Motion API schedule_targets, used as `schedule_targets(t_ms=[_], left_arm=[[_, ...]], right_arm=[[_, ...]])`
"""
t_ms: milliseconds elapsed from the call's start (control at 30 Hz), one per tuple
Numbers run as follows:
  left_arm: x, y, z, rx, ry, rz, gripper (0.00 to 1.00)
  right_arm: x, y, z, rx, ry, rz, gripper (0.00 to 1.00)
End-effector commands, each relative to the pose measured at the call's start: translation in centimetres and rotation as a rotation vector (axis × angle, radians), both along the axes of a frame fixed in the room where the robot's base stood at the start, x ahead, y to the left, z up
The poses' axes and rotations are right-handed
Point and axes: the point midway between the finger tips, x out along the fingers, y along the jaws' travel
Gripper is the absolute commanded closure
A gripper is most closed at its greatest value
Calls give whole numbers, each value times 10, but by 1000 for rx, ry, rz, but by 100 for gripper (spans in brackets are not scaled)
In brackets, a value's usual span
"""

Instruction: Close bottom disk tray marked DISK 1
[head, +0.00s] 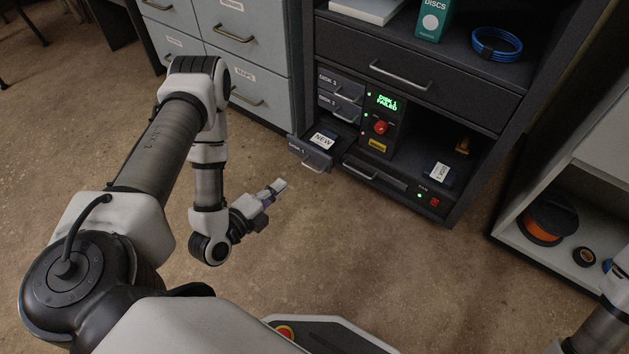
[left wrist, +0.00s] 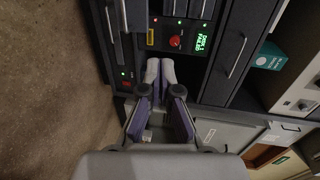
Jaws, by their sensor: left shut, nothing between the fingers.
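The bottom disk tray marked DISK 1 (head: 310,153) sticks out from the front of the dark console in the head view. A disk labelled NEW (head: 323,139) lies in it. My left gripper (head: 279,186) is shut and empty, in front of and below the tray's handle, apart from it. In the left wrist view the shut fingertips (left wrist: 160,68) point at the console; I cannot make out the tray there. The display (head: 387,102) reads DISK 1 FAILED in green, and also shows in the left wrist view (left wrist: 201,43). My right gripper is out of view.
Trays DISK 3 (head: 341,83) and DISK 2 (head: 339,106) sit flush above. A red knob (head: 380,127) is beside them. A disk (head: 438,174) lies on the right in the console. Grey drawers (head: 250,55) stand to the left. The floor in front is clear.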

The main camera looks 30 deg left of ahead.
Motion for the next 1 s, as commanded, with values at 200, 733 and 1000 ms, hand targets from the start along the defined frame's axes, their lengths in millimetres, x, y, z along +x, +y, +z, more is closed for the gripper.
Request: schedule_targets(t_ms=[200, 733, 1000], left_arm=[[-13, 11, -61, 2, 33, 30, 100], [75, 5, -82, 2, 29, 27, 100], [117, 3, -89, 1, 32, 28, 100]], right_arm=[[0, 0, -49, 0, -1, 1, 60], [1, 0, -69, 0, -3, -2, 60], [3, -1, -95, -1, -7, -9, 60]])
